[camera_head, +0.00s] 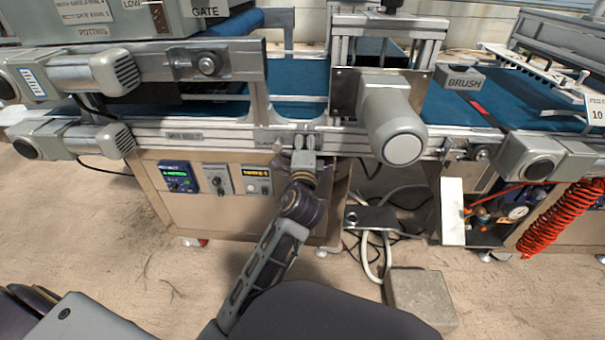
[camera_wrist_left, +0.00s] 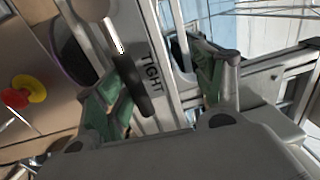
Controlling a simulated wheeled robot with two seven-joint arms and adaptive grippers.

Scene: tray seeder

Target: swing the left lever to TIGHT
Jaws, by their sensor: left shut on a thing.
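The left lever shows in the left wrist view as a bright rod ending in a black grip (camera_wrist_left: 132,85). The grip lies beside the printed word TIGHT (camera_wrist_left: 152,72) on the metal rail. My left gripper (camera_head: 304,145) is at the front rail of the conveyor in the head view, and its fingers hide the lever there. In the left wrist view my left gripper (camera_wrist_left: 168,85) has green-padded fingers on either side of the rail area. My right gripper is not in view.
A grey motor (camera_head: 395,125) sticks out just right of my left gripper. Control boxes (camera_head: 216,179) are on the panel below the rail, to the left. A red and yellow knob (camera_wrist_left: 25,90) shows in the wrist view. A concrete block (camera_head: 420,297) lies on the floor.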

